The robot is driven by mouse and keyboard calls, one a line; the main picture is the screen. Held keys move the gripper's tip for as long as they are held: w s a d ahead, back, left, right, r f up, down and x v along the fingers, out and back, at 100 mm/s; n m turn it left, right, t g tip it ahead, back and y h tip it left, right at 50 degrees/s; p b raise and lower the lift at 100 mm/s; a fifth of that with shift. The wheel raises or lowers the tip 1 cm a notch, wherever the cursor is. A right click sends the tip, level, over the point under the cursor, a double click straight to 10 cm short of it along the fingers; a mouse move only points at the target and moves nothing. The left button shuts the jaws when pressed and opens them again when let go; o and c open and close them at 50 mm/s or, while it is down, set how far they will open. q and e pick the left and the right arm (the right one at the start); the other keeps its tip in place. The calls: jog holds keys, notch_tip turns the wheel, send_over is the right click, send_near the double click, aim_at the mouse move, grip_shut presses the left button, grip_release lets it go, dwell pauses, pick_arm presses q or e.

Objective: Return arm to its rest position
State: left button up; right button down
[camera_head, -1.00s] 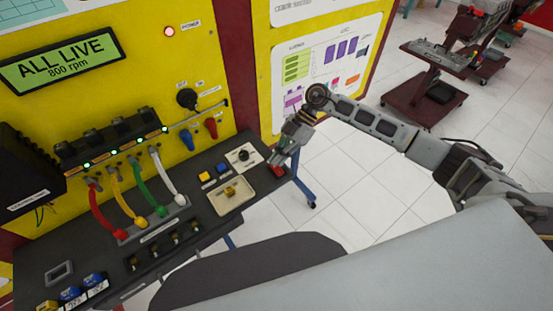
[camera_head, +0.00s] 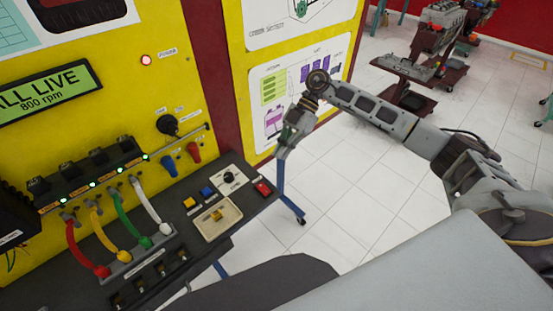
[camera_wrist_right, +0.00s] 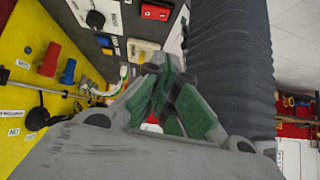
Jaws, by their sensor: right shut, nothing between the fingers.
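My right arm (camera_head: 385,118) reaches in from the right in the head view. Its gripper (camera_head: 283,150) hangs pointing down, just right of the bench's right end and apart from it. It is shut and empty. The right wrist view shows its green-padded fingers (camera_wrist_right: 160,98) closed together. The red button (camera_head: 263,188) on the bench corner is uncovered, left of and below the gripper. My left gripper is not in view.
The trainer bench (camera_head: 245,212) carries a cream tray (camera_head: 212,226), a black knob (camera_head: 229,177) and coloured cables (camera_head: 112,232). The yellow panel's display (camera_head: 45,92) reads "ALL LIVE 800 rpm". Open tiled floor (camera_head: 350,180) lies right; a cart (camera_head: 405,90) stands behind.

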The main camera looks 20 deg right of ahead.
jog(key=shift+w+d+r, duration=0.1)
jog(key=shift+d+r, duration=0.05)
jog(key=shift+d, duration=0.1)
jog(key=shift+a, duration=0.1)
dwell(0.3)
